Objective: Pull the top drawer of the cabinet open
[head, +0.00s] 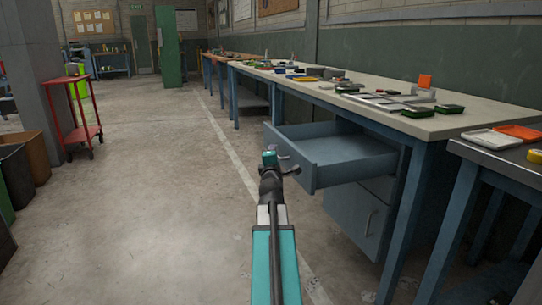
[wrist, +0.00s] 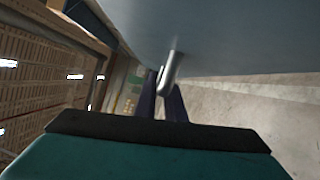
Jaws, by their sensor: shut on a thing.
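The top drawer (head: 338,150) of the blue-grey cabinet (head: 352,220) stands pulled well out under the workbench, and its inside looks empty. My gripper (head: 287,165) is at the drawer's front face, at the end of my teal arm. In the wrist view the metal bar handle (wrist: 171,66) stands out from the grey drawer front (wrist: 215,35). The dark fingers of my gripper (wrist: 163,92) are on both sides of the handle and closed on it. In the head view the handle is mostly hidden by my gripper.
The long workbench (head: 370,108) above carries trays, tools and small parts. A second table (head: 498,160) with trays stands at the right. A red cart (head: 78,135) and bins (head: 30,160) stand at the left. The concrete floor (head: 165,190) left of the drawer is clear.

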